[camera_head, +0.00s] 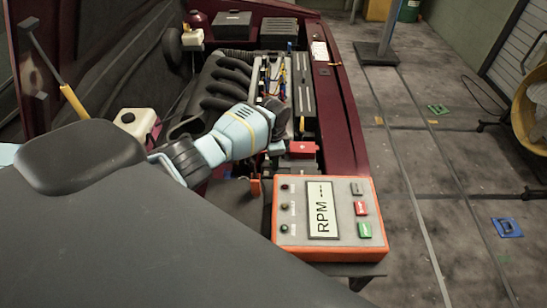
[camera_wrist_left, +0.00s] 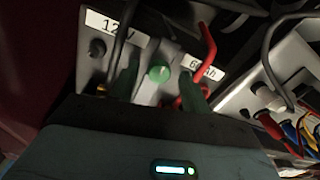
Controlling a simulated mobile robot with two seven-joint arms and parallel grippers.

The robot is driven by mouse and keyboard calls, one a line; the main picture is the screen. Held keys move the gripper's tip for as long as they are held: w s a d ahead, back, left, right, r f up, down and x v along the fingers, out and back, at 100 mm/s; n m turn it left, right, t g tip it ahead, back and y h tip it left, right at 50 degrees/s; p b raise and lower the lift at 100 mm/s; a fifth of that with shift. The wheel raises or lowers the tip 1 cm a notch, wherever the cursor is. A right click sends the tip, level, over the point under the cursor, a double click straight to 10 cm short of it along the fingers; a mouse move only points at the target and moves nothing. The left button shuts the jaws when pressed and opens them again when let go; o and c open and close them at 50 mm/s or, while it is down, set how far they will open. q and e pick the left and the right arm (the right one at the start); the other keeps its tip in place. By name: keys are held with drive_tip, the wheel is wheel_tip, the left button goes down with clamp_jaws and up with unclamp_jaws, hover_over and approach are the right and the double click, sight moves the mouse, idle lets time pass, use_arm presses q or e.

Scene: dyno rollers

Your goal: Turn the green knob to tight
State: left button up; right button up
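The green knob (camera_wrist_left: 158,74) is small and round. It sits on a grey battery-like block between a "12V" label and a "60Ah" label in the left wrist view. My left gripper (camera_wrist_left: 160,82) has its two dark fingers on either side of the knob, with gaps visible, so it looks open. Whether the fingertips reach around the knob or stop short of it is unclear. In the head view my left gripper (camera_head: 277,117) reaches into the engine bay, and the knob is hidden there. My right gripper is not in view.
Red cables (camera_wrist_left: 206,52) and dark cables lie close to the fingers. An orange RPM meter box (camera_head: 322,250) stands in front of the engine bay (camera_head: 225,80). A red box (camera_head: 302,148) is beside my left gripper. Open floor lies to the right.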

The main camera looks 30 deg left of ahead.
use_arm(q)
wheel_tip(320, 180, up, 7)
drive_tip(key=shift+d+p, duration=0.1)
drive_tip(key=shift+p, duration=0.65)
drive_tip(key=shift+s+r, duration=0.1)
drive_tip(key=shift+r, duration=0.3)
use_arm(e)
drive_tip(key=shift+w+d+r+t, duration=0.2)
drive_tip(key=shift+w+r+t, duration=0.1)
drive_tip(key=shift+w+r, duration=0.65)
use_arm(q)
drive_tip(key=shift+d, duration=0.1)
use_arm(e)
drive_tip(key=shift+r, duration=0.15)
